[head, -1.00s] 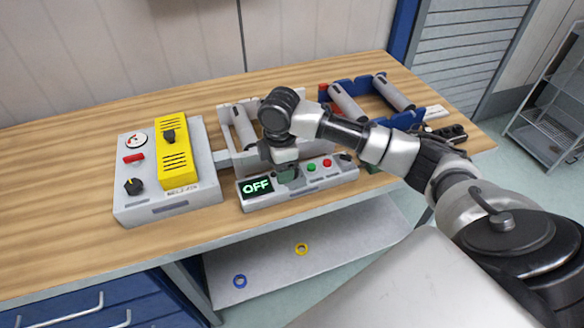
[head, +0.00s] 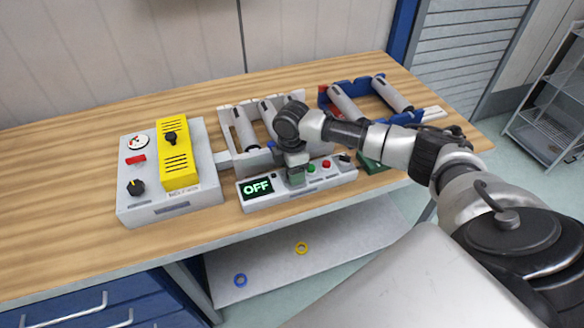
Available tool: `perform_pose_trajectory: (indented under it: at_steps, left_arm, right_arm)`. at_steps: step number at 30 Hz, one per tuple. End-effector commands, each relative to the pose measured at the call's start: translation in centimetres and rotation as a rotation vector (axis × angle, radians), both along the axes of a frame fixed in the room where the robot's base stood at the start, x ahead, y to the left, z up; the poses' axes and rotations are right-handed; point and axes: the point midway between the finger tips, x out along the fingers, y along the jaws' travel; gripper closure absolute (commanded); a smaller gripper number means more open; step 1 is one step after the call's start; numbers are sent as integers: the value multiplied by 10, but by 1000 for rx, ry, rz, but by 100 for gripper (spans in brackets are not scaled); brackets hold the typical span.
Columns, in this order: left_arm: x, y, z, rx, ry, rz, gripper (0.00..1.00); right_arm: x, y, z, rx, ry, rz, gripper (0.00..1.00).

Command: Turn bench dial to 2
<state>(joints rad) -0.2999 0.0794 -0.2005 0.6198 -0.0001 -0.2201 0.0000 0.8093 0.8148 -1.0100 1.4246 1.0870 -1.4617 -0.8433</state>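A grey control box (head: 207,192) with a yellow panel stands on the left of the bench. It has a black dial (head: 136,187) at its lower left and a black knob (head: 170,138) on the yellow panel; their markings are too small to read. A long grey panel (head: 262,203) at the bench's front edge has a lit display (head: 257,188) reading OFF, green and red buttons and a small black knob (head: 345,159). My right gripper (head: 297,182) points down at this long panel, just right of the display. Its fingertips are too small to tell open from shut. My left gripper is out of view.
A grey roller rack (head: 225,130) stands behind the long panel, with a blue roller frame (head: 323,97) to its right. A dark green block (head: 372,163) lies right of the panel. A lower shelf (head: 270,265) holds blue and yellow rings. The bench's left side is clear.

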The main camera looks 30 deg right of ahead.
Motion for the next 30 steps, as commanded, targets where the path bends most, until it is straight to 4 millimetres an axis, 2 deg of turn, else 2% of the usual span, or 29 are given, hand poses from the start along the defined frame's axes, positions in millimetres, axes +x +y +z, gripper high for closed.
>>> perform_pose_trajectory:
  at_steps: [10,20,30]
  left_arm:
    - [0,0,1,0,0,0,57]
    - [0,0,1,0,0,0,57]
    - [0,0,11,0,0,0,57]
  right_arm:
    - [0,0,-5,-1,0,1,40]
    - [0,0,-5,-1,0,1,88]
    - [0,1,-2,0,0,-53,88]
